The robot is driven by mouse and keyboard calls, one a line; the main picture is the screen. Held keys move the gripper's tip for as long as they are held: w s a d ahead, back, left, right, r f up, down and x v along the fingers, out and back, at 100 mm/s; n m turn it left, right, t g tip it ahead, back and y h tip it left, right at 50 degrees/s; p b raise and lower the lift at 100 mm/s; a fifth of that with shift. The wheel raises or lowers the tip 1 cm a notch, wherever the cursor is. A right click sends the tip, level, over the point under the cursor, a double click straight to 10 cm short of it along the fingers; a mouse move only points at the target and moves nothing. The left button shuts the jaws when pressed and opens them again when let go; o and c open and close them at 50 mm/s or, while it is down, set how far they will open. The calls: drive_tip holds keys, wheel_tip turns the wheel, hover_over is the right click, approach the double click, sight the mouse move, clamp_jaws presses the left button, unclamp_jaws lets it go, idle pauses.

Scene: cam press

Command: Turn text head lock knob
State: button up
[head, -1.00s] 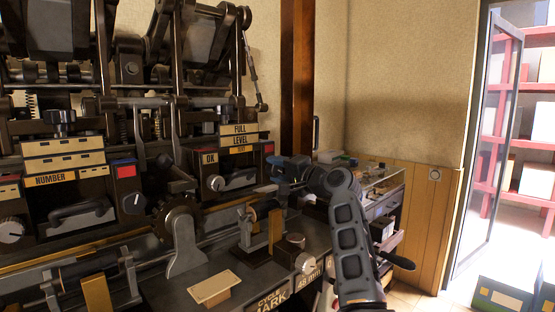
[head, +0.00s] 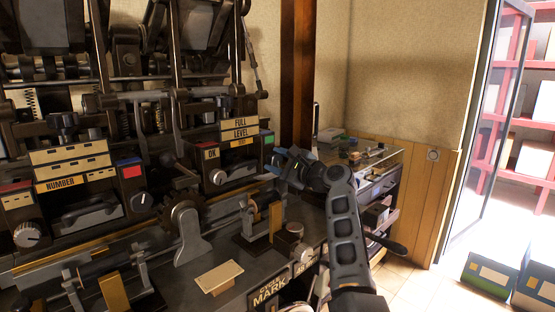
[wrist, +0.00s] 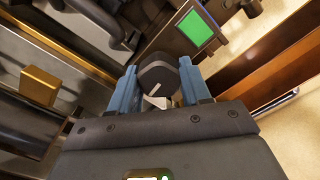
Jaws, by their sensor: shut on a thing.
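The text head lock knob (wrist: 158,76) is dark with a white pointer line. In the wrist view it sits between the two blue fingers of my gripper (wrist: 160,88), which is shut on it. A lit green lamp (wrist: 201,29) is on the panel beside the knob; it also shows in the head view (head: 267,140). In the head view my gripper (head: 279,165) is at the right end of the text head (head: 239,135), just below the green lamp, and hides the knob there.
The number head (head: 70,167) at left has a red lamp (head: 130,170) and its own knob (head: 141,202). A dark wooden post (head: 296,75) stands behind my gripper. A cluttered bench (head: 370,165) is to the right.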

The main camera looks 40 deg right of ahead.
drive_tip(key=shift+d+f+m, duration=0.1)
drive_tip(key=shift+d+m, duration=0.05)
drive_tip(key=shift+m, duration=0.95)
drive_tip(key=o, duration=1)
drive_tip(key=shift+o, duration=0.2)
drive_tip(key=s+b, duration=0.1)
drive_tip(key=s, duration=0.7)
drive_tip(key=shift+w, duration=0.1)
